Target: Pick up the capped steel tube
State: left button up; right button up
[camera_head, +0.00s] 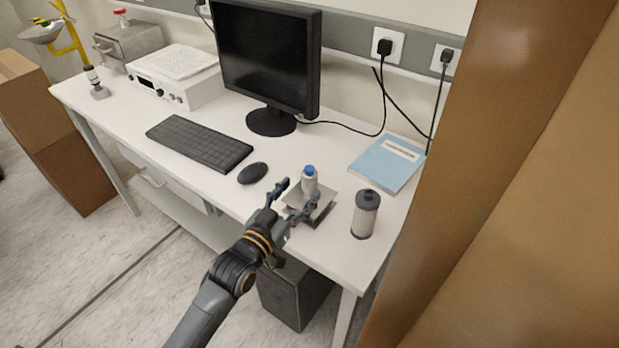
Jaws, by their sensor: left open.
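The capped steel tube (309,185) is a small pale grey cylinder with a blue cap. It stands upright on a low grey stand (323,208) near the front edge of the desk. My left gripper (298,192) reaches in from the front, open, with one finger to the left of the tube and the other in front of its lower right side. I cannot tell whether either finger touches it. The gripper hides part of the stand. My right gripper is out of view.
A grey cylinder with a dark top (366,214) stands close on the right. A black mouse (253,173) and keyboard (199,142) lie left. A blue book (386,163) and monitor (268,55) are behind. A tall brown panel (480,150) borders the desk's right side.

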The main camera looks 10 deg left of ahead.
aim_at(305, 184)
pick_arm(q)
jog(key=p+x, duration=0.2)
jog(key=x, duration=0.3)
jog(key=shift+w+d+f, duration=0.1)
jog(key=shift+w, duration=0.1)
jog(key=shift+s, duration=0.1)
jog(key=shift+c, duration=0.9)
grip_shut()
